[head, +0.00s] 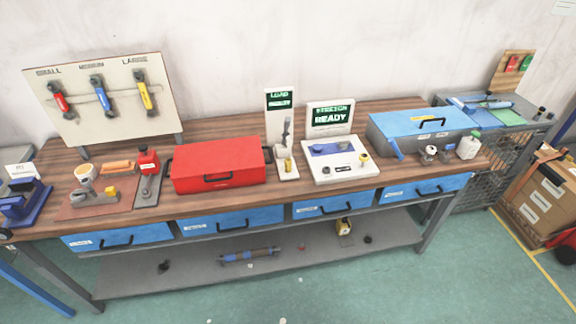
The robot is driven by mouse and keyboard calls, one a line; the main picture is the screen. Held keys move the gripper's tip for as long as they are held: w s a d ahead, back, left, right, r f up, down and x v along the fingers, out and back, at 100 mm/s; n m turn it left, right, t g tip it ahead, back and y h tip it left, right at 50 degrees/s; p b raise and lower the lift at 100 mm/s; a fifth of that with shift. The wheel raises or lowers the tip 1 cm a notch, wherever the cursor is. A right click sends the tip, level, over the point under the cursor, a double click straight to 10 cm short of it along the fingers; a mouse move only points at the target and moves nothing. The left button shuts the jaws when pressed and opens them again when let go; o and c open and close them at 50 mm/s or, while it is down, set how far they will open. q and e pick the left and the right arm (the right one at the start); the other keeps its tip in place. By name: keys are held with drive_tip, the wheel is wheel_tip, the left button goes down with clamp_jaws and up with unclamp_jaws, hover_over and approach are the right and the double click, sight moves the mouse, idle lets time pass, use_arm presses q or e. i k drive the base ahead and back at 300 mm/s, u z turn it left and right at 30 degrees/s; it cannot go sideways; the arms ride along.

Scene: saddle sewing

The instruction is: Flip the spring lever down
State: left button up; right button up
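A narrow white stand (280,102) near the middle of the workbench carries a small green screen that seems to read "LOAD". A grey lever (286,131) stands roughly upright in front of it, on a small white base (287,169) with a yellow part. This looks like the spring lever, but no label on it confirms that. Beside it, a white panel with a green screen (331,116) reads "READY" on its lower line. A white plate (341,171) with blue and yellow parts lies in front of that panel. Neither of my grippers is in view.
A closed red toolbox (217,164) stands close left of the lever; a blue-lidded box (424,131) stands to the right. Small tools (97,192) crowd the bench's left. Blue drawers (230,221) run under the front edge. A tool board (60,120) stands behind. Bare wood shows between items.

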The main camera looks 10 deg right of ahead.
sight(287, 120)
drive_tip(key=u, duration=1.4)
drive_tip(key=i, duration=1.9)
drive_tip(key=z, duration=4.55)
drive_tip(key=i, duration=0.85)
drive_tip(key=u, duration=0.05)
